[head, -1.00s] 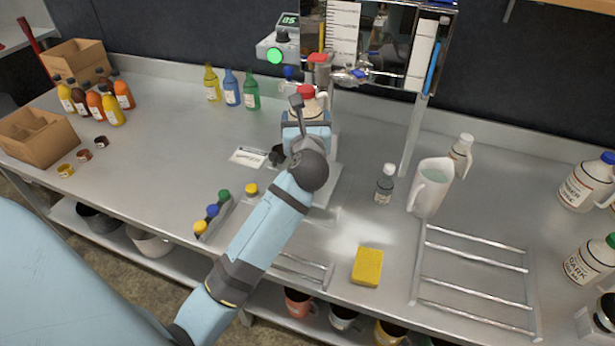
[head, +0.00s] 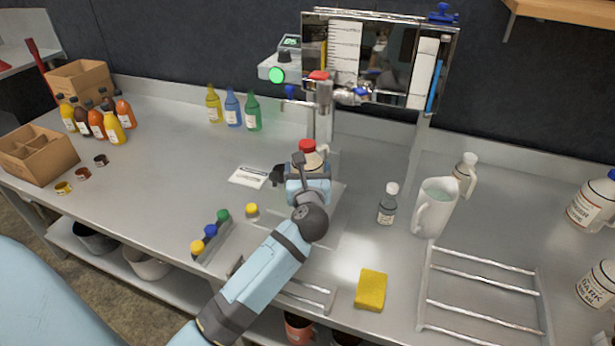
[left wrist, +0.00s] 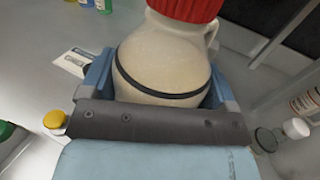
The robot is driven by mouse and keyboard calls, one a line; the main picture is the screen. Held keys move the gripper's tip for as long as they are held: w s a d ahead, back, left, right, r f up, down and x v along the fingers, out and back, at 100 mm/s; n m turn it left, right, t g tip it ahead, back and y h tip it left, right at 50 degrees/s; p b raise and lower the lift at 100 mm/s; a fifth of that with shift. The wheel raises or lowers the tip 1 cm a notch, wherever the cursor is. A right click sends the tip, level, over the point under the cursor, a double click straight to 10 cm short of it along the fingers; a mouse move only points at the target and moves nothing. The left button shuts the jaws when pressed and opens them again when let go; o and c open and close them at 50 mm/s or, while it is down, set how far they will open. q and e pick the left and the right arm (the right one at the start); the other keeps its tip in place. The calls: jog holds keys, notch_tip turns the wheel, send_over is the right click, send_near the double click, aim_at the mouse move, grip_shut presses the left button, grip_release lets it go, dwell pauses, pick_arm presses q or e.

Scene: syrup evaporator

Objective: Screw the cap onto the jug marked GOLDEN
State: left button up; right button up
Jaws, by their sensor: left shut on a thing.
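My left gripper (head: 307,172) is shut around the body of a cream jug (head: 315,158) below the tap area. The left wrist view shows the jug (left wrist: 160,62) upright between the gripper's two blue fingers (left wrist: 160,90), with a dark band around it. A ridged red cap (head: 307,146) sits on its top; it also shows in the left wrist view (left wrist: 187,8). No label on this jug is readable, so I cannot tell whether it is marked GOLDEN. A loose yellow cap (head: 252,210) lies on the bench left of my arm. My right gripper is out of view.
A rack (head: 212,240) holds yellow, blue and green caps. The metal tap (head: 324,95) stands behind the jug. A pitcher (head: 436,208), a small bottle (head: 387,206) and a yellow sponge (head: 370,289) are to the right. The jug marked DARK (head: 598,285) is at the right edge.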

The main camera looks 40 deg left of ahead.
pick_arm(q)
jog(key=shift+f, duration=0.75)
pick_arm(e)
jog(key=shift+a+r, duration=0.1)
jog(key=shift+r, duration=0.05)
pick_arm(q)
jog(key=o, duration=1.6)
jog(key=shift+r, duration=0.25)
jog(key=shift+s+d+r, duration=0.15)
jog(key=shift+s, duration=0.05)
jog(key=v, duration=0.7)
jog(key=shift+p, duration=0.3)
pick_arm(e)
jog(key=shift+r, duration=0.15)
